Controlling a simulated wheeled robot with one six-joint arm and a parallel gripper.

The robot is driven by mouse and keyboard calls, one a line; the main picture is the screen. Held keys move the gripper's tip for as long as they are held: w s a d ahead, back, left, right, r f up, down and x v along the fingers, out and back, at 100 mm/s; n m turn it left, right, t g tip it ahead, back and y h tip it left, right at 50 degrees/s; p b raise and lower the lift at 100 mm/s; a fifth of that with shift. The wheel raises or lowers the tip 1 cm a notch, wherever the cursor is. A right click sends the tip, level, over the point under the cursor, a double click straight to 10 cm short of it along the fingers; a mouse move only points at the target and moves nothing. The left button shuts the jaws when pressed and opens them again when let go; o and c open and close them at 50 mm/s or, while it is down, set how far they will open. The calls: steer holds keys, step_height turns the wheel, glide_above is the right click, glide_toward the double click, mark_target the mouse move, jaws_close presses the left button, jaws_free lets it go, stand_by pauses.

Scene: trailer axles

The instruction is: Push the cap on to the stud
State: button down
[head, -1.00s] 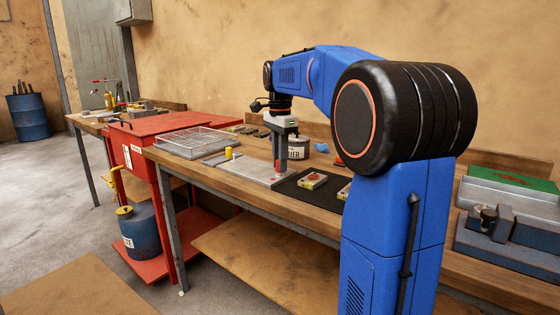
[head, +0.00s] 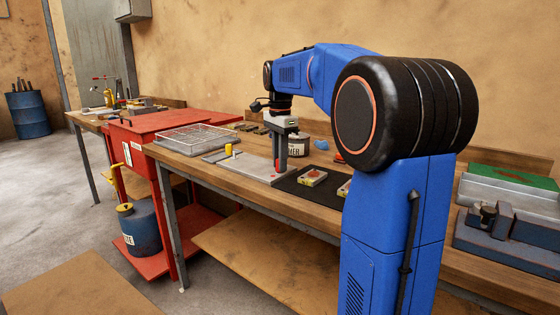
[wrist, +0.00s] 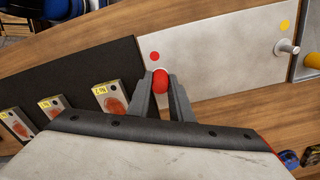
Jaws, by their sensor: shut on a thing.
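My gripper (wrist: 161,88) is shut on a red cap (wrist: 160,79), which sits between the fingertips. In the head view my gripper (head: 281,168) points down at the right part of the pale metal plate (head: 250,166). In the wrist view the cap is at the plate's (wrist: 220,55) left end, just below a red dot (wrist: 154,56). A pale rim shows at the cap's far edge; any stud under it is hidden, so I cannot tell how the cap sits. A bare metal stud (wrist: 287,47) stands near a yellow dot (wrist: 285,24) at the plate's other end.
A yellow cylindrical piece (head: 228,150) stands beyond the plate's left part, near a wire-topped tray (head: 190,140). A black mat (head: 318,192) with several small labelled boxes (wrist: 112,97) adjoins the plate.

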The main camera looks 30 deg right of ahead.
steer(key=c, duration=1.5)
jaws_free()
steer(key=shift+o, duration=0.6)
steer(key=o, duration=0.4)
steer(key=shift+c, duration=0.2)
steer(key=shift+r, duration=3.5)
steer(key=shift+c, duration=0.3)
